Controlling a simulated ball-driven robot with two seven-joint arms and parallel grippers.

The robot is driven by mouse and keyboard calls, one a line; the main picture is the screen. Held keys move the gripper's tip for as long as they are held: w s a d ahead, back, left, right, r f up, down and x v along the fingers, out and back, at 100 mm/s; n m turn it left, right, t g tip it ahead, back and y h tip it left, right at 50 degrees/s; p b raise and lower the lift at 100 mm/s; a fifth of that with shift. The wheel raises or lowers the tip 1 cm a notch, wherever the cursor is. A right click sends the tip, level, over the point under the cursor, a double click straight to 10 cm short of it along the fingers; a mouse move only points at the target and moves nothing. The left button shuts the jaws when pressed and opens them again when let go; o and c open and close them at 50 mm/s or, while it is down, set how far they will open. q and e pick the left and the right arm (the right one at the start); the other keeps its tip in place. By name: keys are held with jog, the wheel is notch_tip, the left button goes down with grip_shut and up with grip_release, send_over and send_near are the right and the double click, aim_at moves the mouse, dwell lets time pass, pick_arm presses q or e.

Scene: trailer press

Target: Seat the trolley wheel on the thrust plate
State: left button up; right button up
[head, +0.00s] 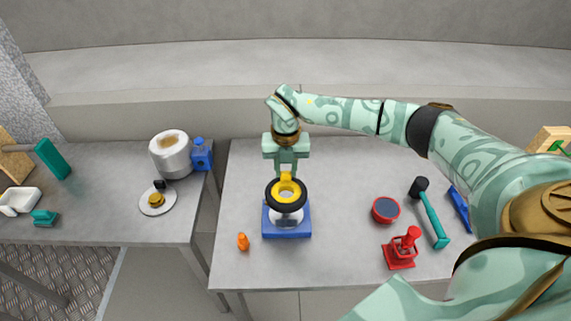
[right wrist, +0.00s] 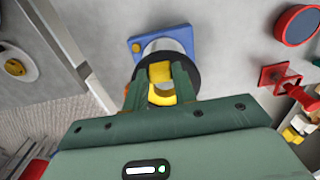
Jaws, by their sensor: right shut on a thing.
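The trolley wheel (head: 272,202) has a black tyre and a yellow hub. My right gripper (head: 287,172) is shut on its yellow middle part. The wheel is over a silver cylinder on a blue square base (head: 288,235), which seems to be the thrust plate's stand. The right wrist view also shows my right gripper (right wrist: 161,76), the black tyre (right wrist: 194,72) and the blue base (right wrist: 136,46) beyond it. The wheel hides the cylinder's top, so I cannot tell whether they touch. My left gripper is not in view.
An orange piece (head: 243,241) stands left of the blue base. To the right are a round red container (head: 385,210), a red stand (head: 399,257) and a teal-handled mallet (head: 433,219). A left table holds a white pot (head: 171,158) and a plate (head: 150,208). A gap separates the tables.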

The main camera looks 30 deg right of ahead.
aim_at(286, 183)
notch_tip(286, 183, down, 6)
jog(key=shift+b, duration=1.25)
jog(key=shift+f, duration=0.65)
jog(key=shift+f, duration=0.2)
jog(key=o, duration=0.9)
jog(key=shift+r, duration=0.1)
notch_tip(286, 183, up, 16)
jog(key=shift+r+p, duration=0.1)
jog(key=shift+p, duration=1.15)
